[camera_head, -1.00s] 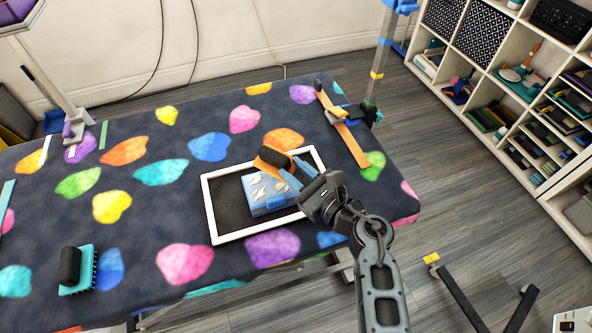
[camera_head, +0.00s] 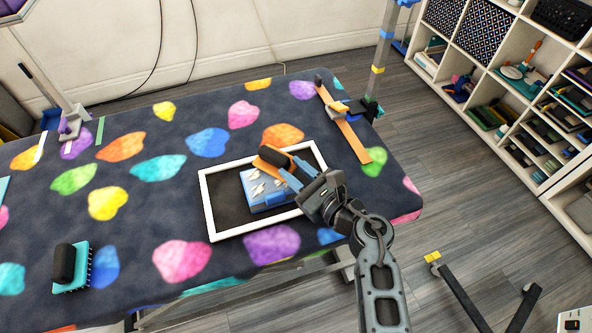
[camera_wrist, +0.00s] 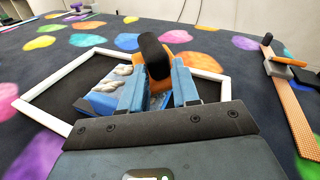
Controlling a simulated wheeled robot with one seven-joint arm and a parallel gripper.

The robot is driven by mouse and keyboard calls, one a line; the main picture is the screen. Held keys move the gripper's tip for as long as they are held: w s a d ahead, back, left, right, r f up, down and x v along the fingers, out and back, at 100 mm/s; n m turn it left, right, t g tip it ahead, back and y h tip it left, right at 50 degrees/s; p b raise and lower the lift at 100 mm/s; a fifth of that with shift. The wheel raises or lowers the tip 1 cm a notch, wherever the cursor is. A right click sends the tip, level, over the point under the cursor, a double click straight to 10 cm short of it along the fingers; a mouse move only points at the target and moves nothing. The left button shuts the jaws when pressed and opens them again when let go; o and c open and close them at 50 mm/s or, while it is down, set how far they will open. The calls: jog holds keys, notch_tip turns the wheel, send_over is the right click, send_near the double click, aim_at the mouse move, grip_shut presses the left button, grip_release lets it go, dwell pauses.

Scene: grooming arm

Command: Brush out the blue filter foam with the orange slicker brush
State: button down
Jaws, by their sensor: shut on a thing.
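The blue filter foam (camera_head: 262,198) lies in a white-rimmed tray (camera_head: 209,208) on the table, with pale tufts on its top. My gripper (camera_head: 291,180) is shut on the orange slicker brush (camera_head: 263,160), which has a black handle. In the head view the brush is over the far right part of the foam. In the wrist view the brush (camera_wrist: 161,92) sits between my two blue fingers (camera_wrist: 158,88), and the foam (camera_wrist: 103,100) shows to its left. The brush's underside is hidden, so I cannot tell whether it touches the foam.
A teal brush with a black handle (camera_head: 72,268) lies at the table's left front. An orange strip with a clamp (camera_head: 345,125) lies right of the tray. The patterned table (camera_head: 130,220) is mostly clear. Shelves (camera_head: 510,100) stand at the right.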

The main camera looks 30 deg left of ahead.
jog(key=shift+f, duration=0.1)
jog(key=s, duration=0.4)
jog(key=s+p, duration=0.1)
jog(key=s, duration=0.3)
jog(key=shift+s+a+f, duration=0.1)
jog(key=shift+f, duration=0.1)
dwell(0.3)
jog(key=w+b, duration=0.3)
jog(key=w, duration=0.5)
jog(key=shift+w, duration=0.1)
jog(key=shift+r, duration=0.1)
notch_tip(320, 180, up, 8)
jog(key=p, duration=0.7)
